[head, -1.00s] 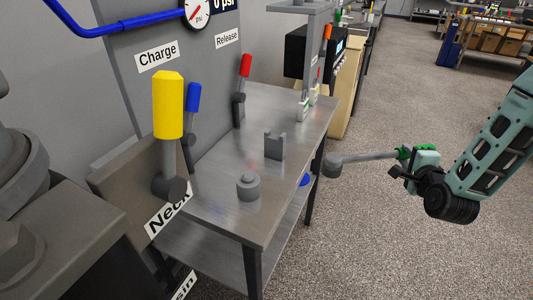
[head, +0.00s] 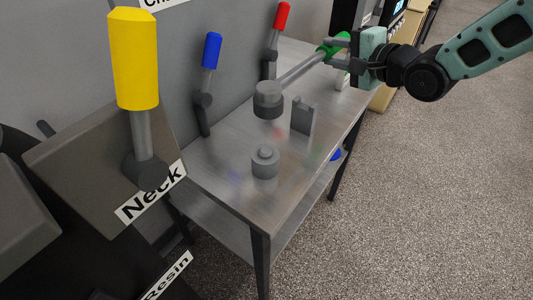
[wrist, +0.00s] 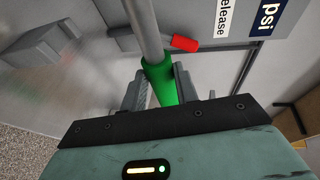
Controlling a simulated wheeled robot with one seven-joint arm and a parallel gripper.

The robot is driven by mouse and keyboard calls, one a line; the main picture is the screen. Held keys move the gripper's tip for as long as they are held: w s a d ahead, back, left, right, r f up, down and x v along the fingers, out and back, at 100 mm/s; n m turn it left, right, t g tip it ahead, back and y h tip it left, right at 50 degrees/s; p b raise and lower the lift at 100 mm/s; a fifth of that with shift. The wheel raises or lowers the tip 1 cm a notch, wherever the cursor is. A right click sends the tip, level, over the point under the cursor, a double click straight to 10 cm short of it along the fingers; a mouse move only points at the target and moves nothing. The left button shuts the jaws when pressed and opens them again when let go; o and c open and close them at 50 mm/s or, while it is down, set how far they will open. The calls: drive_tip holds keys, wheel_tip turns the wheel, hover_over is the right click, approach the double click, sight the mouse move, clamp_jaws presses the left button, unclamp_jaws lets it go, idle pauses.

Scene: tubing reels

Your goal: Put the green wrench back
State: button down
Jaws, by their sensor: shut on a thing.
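My gripper (head: 343,45) is shut on the green handle of the wrench (head: 305,68). The wrench has a grey shaft and a round grey head (head: 268,97), held in the air over the metal table. The wrist view shows the green handle (wrist: 160,82) between my two fingers. On the table, a short round grey post with a smaller top (head: 265,162) stands below the wrench head. A grey notched block (head: 302,117) stands behind it to the right, close to the wrench head in the picture. The head is apart from the post.
The metal table (head: 225,185) is otherwise mostly bare. Red (head: 281,16), blue (head: 212,50) and large yellow (head: 134,58) levers stand at its left and back. A blue round thing (head: 336,154) shows at the right edge. Open floor lies to the right.

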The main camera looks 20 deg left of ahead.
drive_tip(key=shift+s+a, duration=0.2)
drive_tip(key=shift+a, duration=0.25)
wheel_tip(320, 180, down, 9)
drive_tip(key=shift+f+y+p, duration=0.15)
drive_tip(key=shift+y+p, duration=0.15)
drive_tip(key=shift+a, duration=0.1)
drive_tip(key=shift+f, duration=0.45)
drive_tip(key=shift+f+b, duration=0.2)
drive_tip(key=shift+b, duration=0.15)
drive_tip(key=c, duration=1.1)
unclamp_jaws()
drive_tip(key=shift+o, duration=0.2)
